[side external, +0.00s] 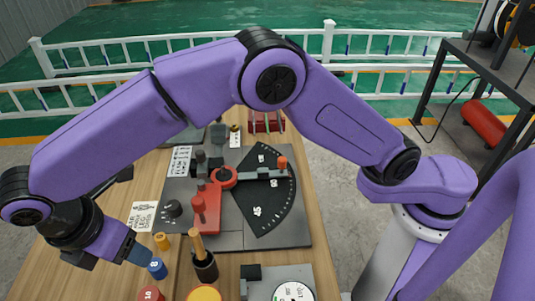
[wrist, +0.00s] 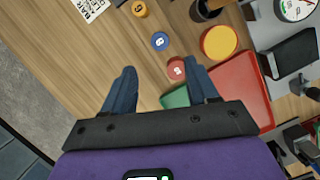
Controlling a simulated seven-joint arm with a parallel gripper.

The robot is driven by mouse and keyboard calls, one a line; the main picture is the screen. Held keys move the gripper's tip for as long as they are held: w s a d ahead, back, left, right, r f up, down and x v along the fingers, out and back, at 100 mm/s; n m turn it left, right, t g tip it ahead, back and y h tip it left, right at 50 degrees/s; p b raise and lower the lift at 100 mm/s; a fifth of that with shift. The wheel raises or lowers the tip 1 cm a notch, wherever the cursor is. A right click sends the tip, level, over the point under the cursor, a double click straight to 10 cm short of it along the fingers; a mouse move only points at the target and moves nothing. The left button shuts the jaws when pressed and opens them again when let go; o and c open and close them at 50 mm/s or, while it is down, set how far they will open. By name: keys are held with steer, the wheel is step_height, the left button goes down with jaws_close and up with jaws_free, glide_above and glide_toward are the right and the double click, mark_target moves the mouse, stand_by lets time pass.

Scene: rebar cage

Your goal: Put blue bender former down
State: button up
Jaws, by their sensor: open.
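The blue bender former (side external: 157,268) is a small round blue piece with a white mark on top. It stands upright on the wooden table, and it also shows in the wrist view (wrist: 160,41). My gripper (wrist: 158,85) is open and empty in the wrist view, with the blue former beyond its two fingertips and apart from them. In the side view my gripper (side external: 138,256) is at the lower left, just above and left of the blue former. The far finger is partly hidden there.
A red former (wrist: 176,68) is close to the right finger. An orange former (wrist: 140,8), a yellow disc (wrist: 219,41) and a dark cup (wrist: 205,9) stand nearby. The bending plate (side external: 280,232) lies behind. Bare wood (wrist: 85,60) lies left of the blue former.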

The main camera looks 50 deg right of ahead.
steer(key=s+d+r+m+y, duration=0.1)
steer(key=s+d+r+m, duration=0.15)
steer(key=d, duration=0.75)
steer(key=s+d+r+m+y, duration=0.15)
steer(key=s+d, duration=0.25)
steer(key=d, duration=0.6)
steer(key=s+d+r+m, duration=0.2)
steer(key=s+d+m, duration=0.1)
steer(key=d, duration=0.7)
steer(key=s+d+f+m+g, duration=0.1)
steer(key=s+d+f+m, duration=0.1)
steer(key=s+d, duration=0.6)
steer(key=d+y, duration=0.1)
steer(key=d, duration=0.2)
steer(key=shift+s+f+m, duration=0.25)
steer(key=shift+s+m, duration=0.1)
steer(key=shift+m, duration=0.05)
